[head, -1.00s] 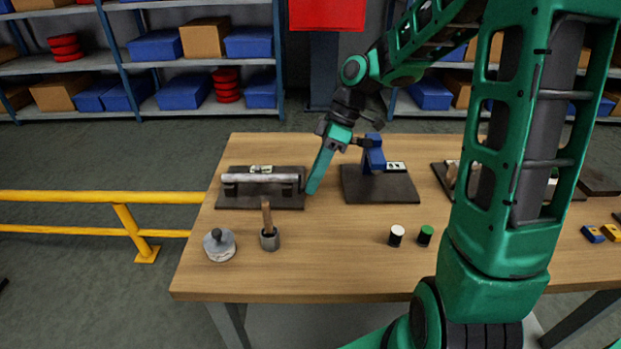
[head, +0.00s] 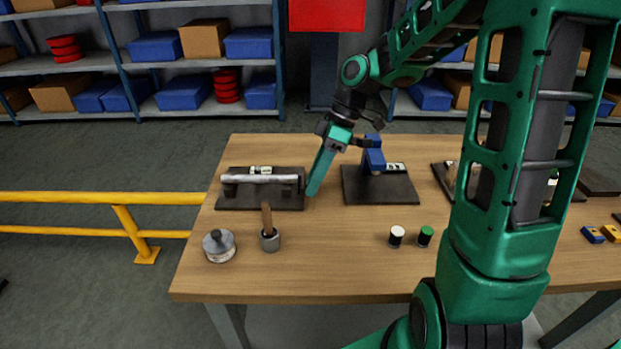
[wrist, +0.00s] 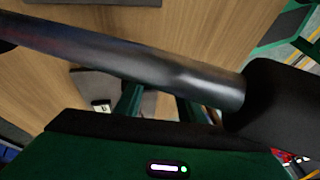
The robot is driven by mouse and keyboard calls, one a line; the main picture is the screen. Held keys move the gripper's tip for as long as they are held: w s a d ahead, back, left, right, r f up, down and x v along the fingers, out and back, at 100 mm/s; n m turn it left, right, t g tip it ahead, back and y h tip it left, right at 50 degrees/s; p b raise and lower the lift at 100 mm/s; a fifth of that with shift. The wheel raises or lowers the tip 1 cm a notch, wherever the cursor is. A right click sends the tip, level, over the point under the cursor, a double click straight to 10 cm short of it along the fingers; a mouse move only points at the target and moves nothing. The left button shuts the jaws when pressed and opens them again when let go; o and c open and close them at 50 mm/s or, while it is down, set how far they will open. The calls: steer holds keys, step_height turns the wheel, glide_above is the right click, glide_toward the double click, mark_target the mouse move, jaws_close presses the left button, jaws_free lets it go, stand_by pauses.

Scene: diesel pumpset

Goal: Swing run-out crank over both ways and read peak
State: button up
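A fixture with a pale horizontal bar on two dark supports (head: 260,179) stands on a dark plate at the back left of the table. A small white label (head: 261,170) shows behind the bar. A second dark plate (head: 382,188) carries a blue upright part (head: 374,154) and a black-and-white label. My gripper (head: 313,191) points down between the two plates; one teal finger shows clearly. In the wrist view, two green fingers (wrist: 158,108) stand apart, partly hidden by a dark round bar (wrist: 170,75). I see nothing held between them. I cannot tell which part is the crank.
Blue and yellow blocks (head: 592,234) lie at the right. My arm hides part of the table. A yellow rail (head: 100,197) is at left.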

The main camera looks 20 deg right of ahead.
steer(key=shift+r, duration=0.1)
steer(key=v, duration=1)
steer(key=shift+r, duration=0.2)
steer(key=shift+w, duration=0.1)
